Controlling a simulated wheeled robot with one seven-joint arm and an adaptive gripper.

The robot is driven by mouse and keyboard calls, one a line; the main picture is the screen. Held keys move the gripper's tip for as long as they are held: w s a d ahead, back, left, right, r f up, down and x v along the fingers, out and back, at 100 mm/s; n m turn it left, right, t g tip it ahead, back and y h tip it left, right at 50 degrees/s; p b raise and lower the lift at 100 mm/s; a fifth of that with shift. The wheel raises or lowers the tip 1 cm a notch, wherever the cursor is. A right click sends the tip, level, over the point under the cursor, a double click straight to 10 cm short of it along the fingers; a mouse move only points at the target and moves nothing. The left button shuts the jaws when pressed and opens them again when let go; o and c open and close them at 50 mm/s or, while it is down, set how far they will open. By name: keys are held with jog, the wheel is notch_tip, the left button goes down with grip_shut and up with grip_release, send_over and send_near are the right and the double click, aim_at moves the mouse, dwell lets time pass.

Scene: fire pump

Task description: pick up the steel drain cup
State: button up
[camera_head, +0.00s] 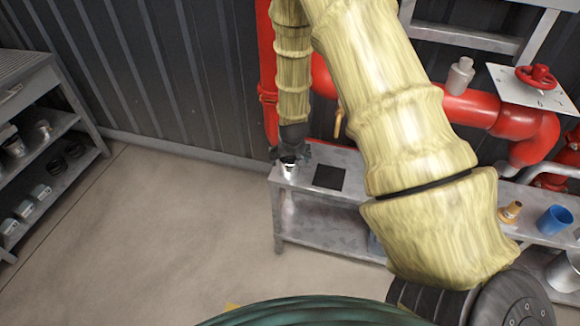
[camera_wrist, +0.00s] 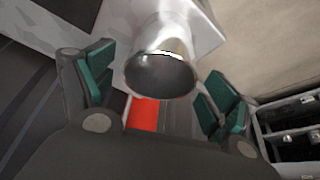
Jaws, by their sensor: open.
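The steel drain cup (camera_head: 288,170) stands at the left end of the grey metal bench (camera_head: 330,217), close to its edge. My gripper (camera_head: 291,153) is just above it in the head view and hides part of its upper side. In the wrist view the shiny cup (camera_wrist: 160,72) shows its round dark opening between my two green-padded fingers. The fingers are open, one to each side of the cup, with a visible gap on both sides. I cannot tell whether the fingertips reach below the rim.
A black square (camera_head: 329,177) lies on the bench right of the cup. Red pipes (camera_head: 470,108) run behind. A brass fitting (camera_head: 510,211) and a blue cup (camera_head: 554,220) stand further right. A shelf unit (camera_head: 45,140) with several containers is at left. The floor between is clear.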

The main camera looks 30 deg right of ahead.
aim_at(289, 162)
jog(key=shift+p+x, duration=0.5)
jog(key=shift+x, duration=2)
jog(key=c, duration=1)
